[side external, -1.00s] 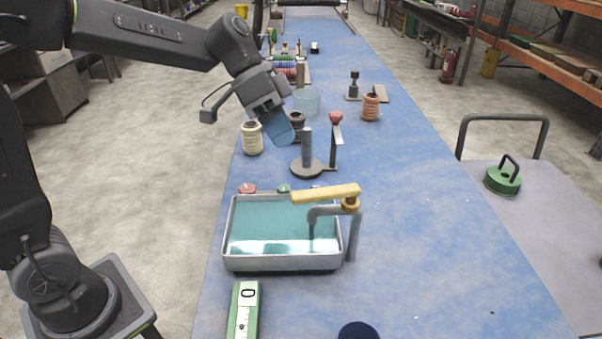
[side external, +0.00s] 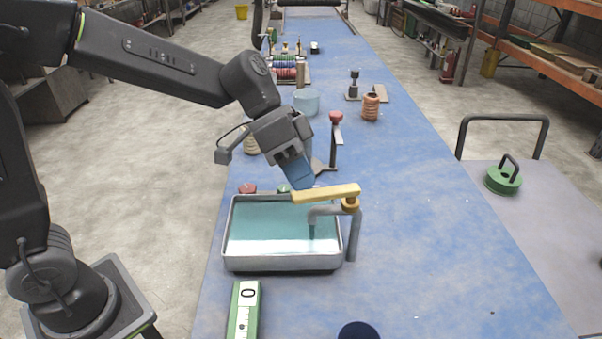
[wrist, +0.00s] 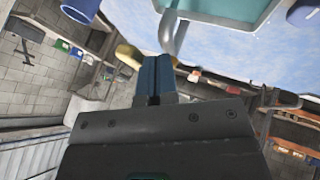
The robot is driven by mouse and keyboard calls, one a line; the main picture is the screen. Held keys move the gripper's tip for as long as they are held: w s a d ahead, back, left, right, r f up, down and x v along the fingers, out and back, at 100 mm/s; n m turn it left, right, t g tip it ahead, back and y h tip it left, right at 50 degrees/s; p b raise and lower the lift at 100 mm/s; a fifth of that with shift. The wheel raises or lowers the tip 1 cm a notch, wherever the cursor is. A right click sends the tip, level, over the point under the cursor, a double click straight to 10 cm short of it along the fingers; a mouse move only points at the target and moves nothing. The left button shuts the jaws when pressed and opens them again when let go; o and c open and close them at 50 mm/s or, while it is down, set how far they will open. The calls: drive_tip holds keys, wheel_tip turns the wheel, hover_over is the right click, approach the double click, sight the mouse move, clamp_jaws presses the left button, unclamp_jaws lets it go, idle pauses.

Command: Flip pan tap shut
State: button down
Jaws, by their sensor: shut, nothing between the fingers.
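The pan tap is a grey pipe (side external: 355,236) with a yellow lever handle (side external: 325,193), standing at the right side of a metal pan (side external: 282,263) of teal liquid. The lever points left over the pan's back right corner, and the spout hangs over the liquid. My gripper (side external: 300,182) has blue fingers, shut and empty, just behind and above the lever's left end. In the wrist view the shut fingers (wrist: 154,75) point toward the yellow lever (wrist: 127,55) and the grey spout (wrist: 170,33). I cannot tell whether they touch the lever.
A red-topped stand (side external: 335,140) is close behind my gripper, and a cream ribbed spool (side external: 251,145) is partly hidden by it. A green device with a 0 display (side external: 244,310) and a dark blue cup (side external: 358,331) are in front. The table right of the tap is clear.

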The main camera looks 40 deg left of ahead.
sight(305, 196)
drive_tip(key=shift+s+d+n+t, duration=0.15)
drive_tip(key=shift+s+n+t, duration=0.15)
drive_tip(key=shift+n, duration=0.1)
drive_tip(key=s+d+n+t, duration=0.1)
drive_tip(key=n, duration=0.1)
drive_tip(key=s+d+n+t+y, duration=0.1)
drive_tip(key=n, duration=0.1)
drive_tip(key=shift+s+d+n+t, duration=0.15)
drive_tip(key=shift+d+n+t, duration=0.05)
drive_tip(key=shift+n+t, duration=0.1)
drive_tip(key=shift+s+d+n+t+y, duration=0.25)
drive_tip(key=shift+d+n+t, duration=0.15)
drive_tip(key=shift+n, duration=0.2)
drive_tip(key=shift+s+d+n+t+y, duration=0.1)
drive_tip(key=shift+d+n+t+y, duration=0.2)
drive_tip(key=shift+n, duration=0.3)
drive_tip(key=shift+d+n+t+y, duration=0.3)
drive_tip(key=shift+d+n, duration=0.35)
drive_tip(key=shift+d, duration=0.75)
drive_tip(key=shift+d+n+t+y, duration=0.25)
drive_tip(key=shift+d+n, duration=0.4)
drive_tip(key=shift+d, duration=0.75)
drive_tip(key=shift+w+d, duration=0.1)
drive_tip(key=shift+d, duration=0.15)
